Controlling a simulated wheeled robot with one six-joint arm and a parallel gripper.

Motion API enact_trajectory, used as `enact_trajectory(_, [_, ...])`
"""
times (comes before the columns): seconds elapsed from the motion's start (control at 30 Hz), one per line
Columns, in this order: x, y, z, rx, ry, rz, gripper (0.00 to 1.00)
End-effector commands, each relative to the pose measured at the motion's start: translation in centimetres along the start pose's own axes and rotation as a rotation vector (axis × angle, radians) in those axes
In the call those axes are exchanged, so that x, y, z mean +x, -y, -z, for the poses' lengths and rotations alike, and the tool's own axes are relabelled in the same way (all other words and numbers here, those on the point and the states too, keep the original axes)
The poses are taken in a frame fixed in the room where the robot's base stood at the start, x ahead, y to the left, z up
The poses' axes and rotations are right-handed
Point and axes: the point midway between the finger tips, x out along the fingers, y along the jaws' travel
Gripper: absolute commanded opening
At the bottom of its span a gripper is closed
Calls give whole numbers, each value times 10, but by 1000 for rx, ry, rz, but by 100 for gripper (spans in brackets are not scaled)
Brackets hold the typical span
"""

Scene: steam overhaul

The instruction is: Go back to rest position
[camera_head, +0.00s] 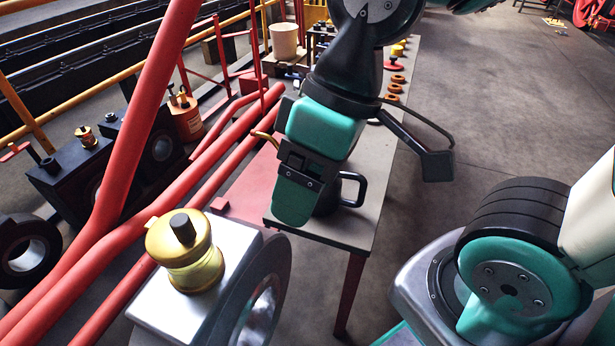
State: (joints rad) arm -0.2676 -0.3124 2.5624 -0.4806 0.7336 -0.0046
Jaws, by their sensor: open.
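My gripper (298,172) hangs from my dark arm over the near end of the long workbench (377,205), in the middle of the head view. It has teal and black parts and points down toward the viewer. It is open, and I see nothing held in it. A dark vessel with a loop handle (357,188) stands on the bench behind the gripper. The gripper hides most of it, so I cannot tell whether they touch. A curved brass spout (266,140) shows left of the gripper and may belong to this vessel.
Thick red pipes (190,180) run diagonally at left. A brass cup with a black knob (181,252) tops a metal block in front. Several orange rings (393,88) and a cream bucket (284,40) stand farther back. The floor right of the bench (500,110) is clear.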

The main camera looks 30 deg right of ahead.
Motion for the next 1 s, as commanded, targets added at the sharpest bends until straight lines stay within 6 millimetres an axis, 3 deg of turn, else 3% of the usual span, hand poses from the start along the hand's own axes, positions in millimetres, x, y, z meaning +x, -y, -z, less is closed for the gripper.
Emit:
enact_trajectory(0.23, [-3,0,2,5,-1,0,74])
enact_trajectory(0.37, [-20,6,5,6,-2,0,74])
enact_trajectory(0.57, [-77,23,18,7,-2,-1,74])
enact_trajectory(0.9, [-198,60,45,7,-3,-1,74])
enact_trajectory(1.0, [-220,67,50,7,-3,-1,74])
